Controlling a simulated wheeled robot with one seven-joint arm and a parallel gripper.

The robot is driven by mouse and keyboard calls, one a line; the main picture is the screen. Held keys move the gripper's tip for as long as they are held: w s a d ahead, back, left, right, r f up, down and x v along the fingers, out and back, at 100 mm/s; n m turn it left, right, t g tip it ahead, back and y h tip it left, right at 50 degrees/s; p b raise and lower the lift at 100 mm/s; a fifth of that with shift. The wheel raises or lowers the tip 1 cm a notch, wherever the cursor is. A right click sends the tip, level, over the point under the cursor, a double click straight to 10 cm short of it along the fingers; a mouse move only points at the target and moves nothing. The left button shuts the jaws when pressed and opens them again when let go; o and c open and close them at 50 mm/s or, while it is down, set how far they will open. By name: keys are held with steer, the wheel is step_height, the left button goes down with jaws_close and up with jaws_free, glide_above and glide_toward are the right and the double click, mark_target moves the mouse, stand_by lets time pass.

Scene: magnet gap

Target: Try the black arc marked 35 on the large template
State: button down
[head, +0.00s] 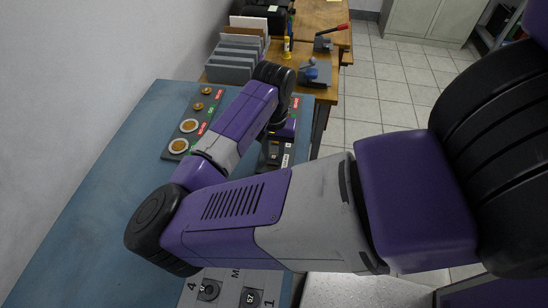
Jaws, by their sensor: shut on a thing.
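My purple arm reaches across the blue bench in the head view, and its wrist bends down at the far right part of the bench. My gripper (288,132) shows only in part there, beyond the forearm; its fingers are shut, but what they hold is hidden. I cannot make out the black arc marked 35 or the large template for certain. A dark labelled board (272,158) lies beside the gripper, partly covered by my arm. A light plate (229,292) with black pieces and printed numbers shows at the bottom edge, partly behind my arm.
The blue bench (112,150) is clear at the left, along the white wall. A grey strip (181,145) carries several gold discs and red and green labels. Grey upright dividers (232,62) and a blue-knobbed tool (314,73) stand on the wooden bench beyond.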

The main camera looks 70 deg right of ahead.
steer(key=shift+r+p, duration=2.1)
steer(key=shift+r, duration=0.3)
